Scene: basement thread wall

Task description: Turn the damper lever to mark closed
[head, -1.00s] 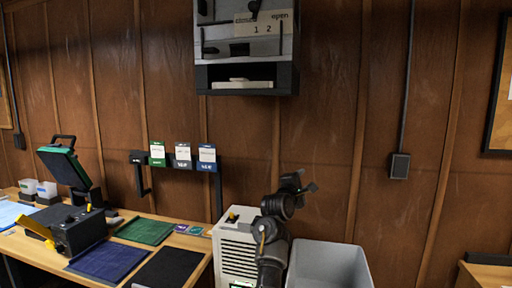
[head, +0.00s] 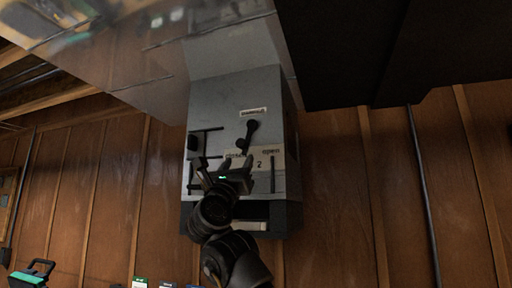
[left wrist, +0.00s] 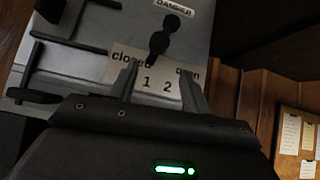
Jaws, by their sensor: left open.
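The dark damper lever (head: 248,134) is on the front of a grey metal box (head: 220,105), under a small white label. In the left wrist view the lever (left wrist: 164,36) hangs from its pivot below the word DAMPER. It points down and slightly left, its free end near the top of the mark plate (left wrist: 120,69). The plate reads closed at left, 1 and 2 in the middle, open at right. My left gripper (head: 225,166) is open in front of the plate, just below the lever. In the left wrist view its fingers (left wrist: 158,72) stand apart, with the lever's end between and above their tips.
Dark bars (head: 206,156) stick out on the box's left, close to my left gripper, and another bar (head: 272,174) is at its right. A shiny duct (head: 200,50) rises above. A large black shape (head: 345,50) hangs at upper right. Wood panelling surrounds the box.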

